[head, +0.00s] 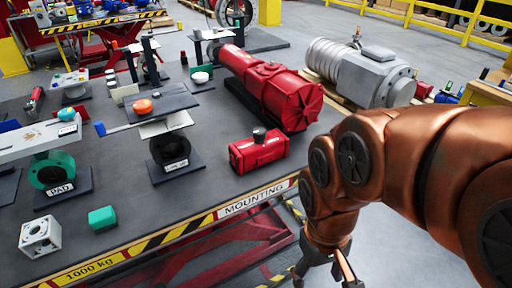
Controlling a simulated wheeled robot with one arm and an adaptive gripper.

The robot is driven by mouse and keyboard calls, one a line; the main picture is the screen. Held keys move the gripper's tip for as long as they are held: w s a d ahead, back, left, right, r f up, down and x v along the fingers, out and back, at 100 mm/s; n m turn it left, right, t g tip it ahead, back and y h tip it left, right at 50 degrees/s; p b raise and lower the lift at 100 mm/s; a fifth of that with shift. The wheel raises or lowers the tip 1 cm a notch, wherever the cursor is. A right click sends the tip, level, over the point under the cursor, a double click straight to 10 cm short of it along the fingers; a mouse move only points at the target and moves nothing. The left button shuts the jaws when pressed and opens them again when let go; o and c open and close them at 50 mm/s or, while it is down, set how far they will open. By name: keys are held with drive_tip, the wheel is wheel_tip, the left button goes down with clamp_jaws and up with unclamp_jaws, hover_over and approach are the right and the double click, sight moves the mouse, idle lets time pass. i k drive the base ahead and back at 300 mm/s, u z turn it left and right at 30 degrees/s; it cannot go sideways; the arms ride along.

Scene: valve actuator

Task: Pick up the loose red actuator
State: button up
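A small red actuator (259,152) with a dark round cap on top rests on the table near its front edge, right of centre. A much larger red actuator (272,85) lies on a dark support behind it. My gripper (322,277) is low at the bottom of the picture, beyond the table's front edge and to the right of the small actuator. Its two fingers are spread apart, with nothing seen between them. The fingertips are partly cut off by the picture's bottom edge.
The grey lift table (130,228) has a striped front edge marked MOUNTING. A green valve (49,170), a white block (40,237), a green block (102,218) and a dark valve (170,150) stand to the left. A grey motor (362,75) lies behind my arm.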

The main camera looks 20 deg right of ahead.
sight(248, 155)
drive_tip(key=z, duration=1.3)
drive_tip(key=k, duration=1.1)
drive_tip(key=u, duration=1.35)
drive_tip(key=i, duration=1)
